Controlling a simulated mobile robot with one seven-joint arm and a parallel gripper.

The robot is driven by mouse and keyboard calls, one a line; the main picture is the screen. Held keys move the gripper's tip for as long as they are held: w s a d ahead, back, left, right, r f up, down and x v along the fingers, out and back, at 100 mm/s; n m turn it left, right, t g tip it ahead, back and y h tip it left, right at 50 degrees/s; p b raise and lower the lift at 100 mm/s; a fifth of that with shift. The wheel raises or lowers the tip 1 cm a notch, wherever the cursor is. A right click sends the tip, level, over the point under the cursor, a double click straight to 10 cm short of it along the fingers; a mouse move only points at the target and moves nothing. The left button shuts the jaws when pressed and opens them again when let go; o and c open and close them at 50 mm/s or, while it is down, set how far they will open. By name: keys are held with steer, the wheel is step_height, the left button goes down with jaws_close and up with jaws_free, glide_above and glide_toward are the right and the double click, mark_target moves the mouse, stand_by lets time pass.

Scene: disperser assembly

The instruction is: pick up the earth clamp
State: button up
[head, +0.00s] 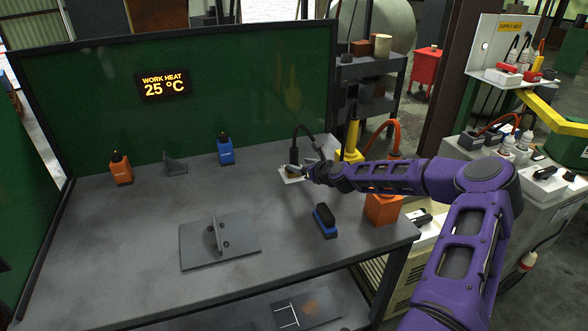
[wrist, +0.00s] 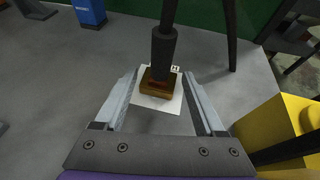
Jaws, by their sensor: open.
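What looks like the earth clamp (wrist: 158,84) is a brass-coloured block with a dark cylindrical handle and a black cable rising from it. It stands on a small white card (wrist: 155,103) on the workbench. In the head view the clamp (head: 293,153) is at the bench's right rear, partly hidden by my gripper. My gripper (head: 300,171) is low over the card; its jaws (wrist: 159,80) are open, one finger on each side of the block. The block lies between the finger ends, with gaps showing; no grip is visible.
A yellow object (wrist: 280,130) stands close right of my gripper. A blue-and-black brush-like block (head: 325,221) and a grey plate with an upright fin (head: 220,241) lie on the workbench (head: 120,240). The left bench is mostly clear.

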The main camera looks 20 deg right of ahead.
mark_target(296, 164)
steer(key=shift+f+x, duration=0.15)
steer(key=shift+x, duration=1.25)
steer(key=shift+f+x, duration=0.15)
steer(key=shift+x, duration=1.2)
steer(key=shift+s, duration=0.1)
jaws_close()
steer(key=shift+r, duration=0.1)
